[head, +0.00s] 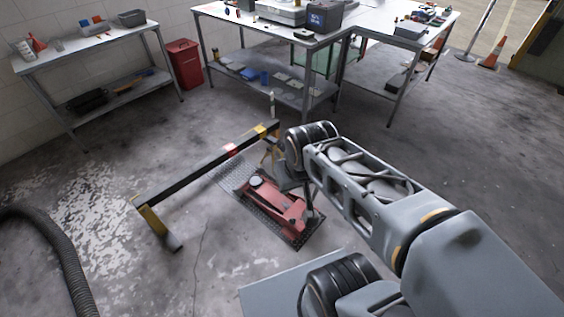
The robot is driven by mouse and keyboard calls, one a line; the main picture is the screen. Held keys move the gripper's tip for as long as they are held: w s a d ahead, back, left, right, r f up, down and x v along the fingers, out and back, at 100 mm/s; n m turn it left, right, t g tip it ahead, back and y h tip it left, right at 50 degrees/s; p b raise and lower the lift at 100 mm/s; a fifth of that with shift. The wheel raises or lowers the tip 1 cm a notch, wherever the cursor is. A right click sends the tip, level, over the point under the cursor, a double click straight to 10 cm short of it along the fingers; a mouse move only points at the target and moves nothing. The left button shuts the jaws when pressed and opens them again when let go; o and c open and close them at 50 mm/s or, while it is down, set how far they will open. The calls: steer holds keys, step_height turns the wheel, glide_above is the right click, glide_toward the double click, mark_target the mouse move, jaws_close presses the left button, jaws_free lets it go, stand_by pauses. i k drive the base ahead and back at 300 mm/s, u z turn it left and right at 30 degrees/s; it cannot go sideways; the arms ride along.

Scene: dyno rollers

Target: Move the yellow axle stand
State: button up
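A small yellow, stand-like thing (267,153), which may be the axle stand, shows just left of my wrist by the far end of a dark beam. It is partly hidden, and I cannot tell whether it is separate from the beam's leg. My arm reaches in from the lower right, and its wrist hangs over the floor beside this thing. My gripper (290,180) is mostly hidden under the wrist. I cannot see its fingers or whether they touch or hold anything.
The long dark beam (195,170) with yellow ends stands low across the floor. A red floor jack (270,205) sits on a dark tread plate. Workbenches (85,45) and a red bin (184,62) line the back. A hose (55,245) lies left. Floor at right is clear.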

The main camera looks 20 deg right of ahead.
mark_target(270, 149)
steer(key=z, duration=1.85)
steer(key=i, duration=3.9)
steer(key=u, duration=2.95)
